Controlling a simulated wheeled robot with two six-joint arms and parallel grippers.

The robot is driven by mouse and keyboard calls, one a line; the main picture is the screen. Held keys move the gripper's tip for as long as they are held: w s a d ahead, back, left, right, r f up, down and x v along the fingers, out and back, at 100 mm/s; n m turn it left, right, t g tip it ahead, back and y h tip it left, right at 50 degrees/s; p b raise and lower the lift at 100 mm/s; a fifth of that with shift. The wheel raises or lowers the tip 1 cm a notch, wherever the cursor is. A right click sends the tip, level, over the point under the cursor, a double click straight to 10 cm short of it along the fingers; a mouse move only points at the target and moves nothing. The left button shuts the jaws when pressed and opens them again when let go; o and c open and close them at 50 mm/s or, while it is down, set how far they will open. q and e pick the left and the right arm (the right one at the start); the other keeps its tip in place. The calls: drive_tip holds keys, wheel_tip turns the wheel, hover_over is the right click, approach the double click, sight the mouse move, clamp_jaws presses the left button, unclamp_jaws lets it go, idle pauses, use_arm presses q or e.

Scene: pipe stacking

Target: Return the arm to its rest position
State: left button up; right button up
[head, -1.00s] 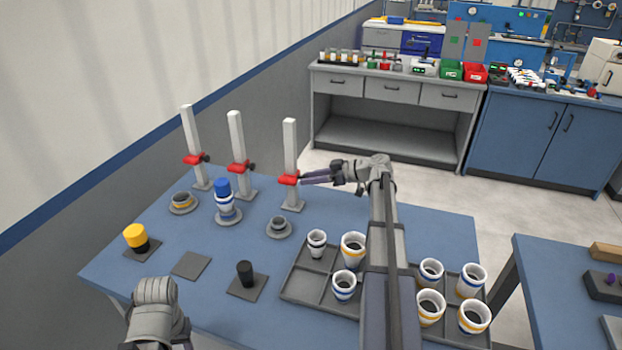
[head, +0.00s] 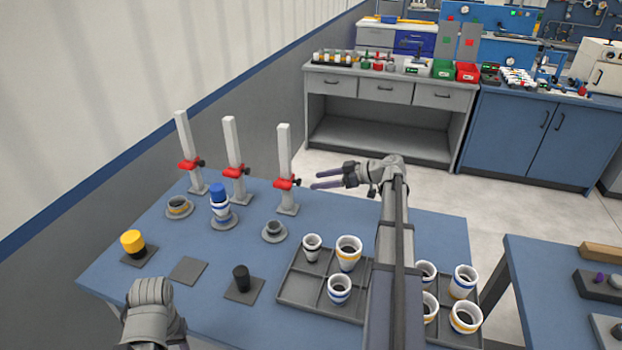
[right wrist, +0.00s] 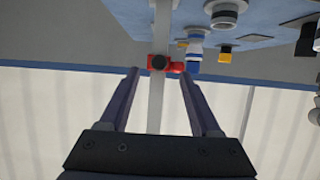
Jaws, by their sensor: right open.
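My right gripper (head: 318,181) is open and empty, held above the back of the blue table to the right of the nearest post. Its two dark fingers also show in the right wrist view (right wrist: 158,85), spread apart. A post (head: 285,150) with a red clamp (head: 285,184) stands just left of the fingertips, and in the right wrist view it shows between the fingers, beyond them. My right arm reaches across the tray. Part of my left arm shows at the lower left; its gripper fingers cannot be made out.
Two more posts (head: 234,150) (head: 186,145) stand to the left. A blue-capped stack (head: 219,208) sits before the middle one. A grey tray (head: 312,290) holds several cups, partly hidden by my right arm. A yellow-topped piece (head: 132,241) and a black plug (head: 241,277) stand on pads.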

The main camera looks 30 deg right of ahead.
drive_tip(key=shift+v, duration=0.95)
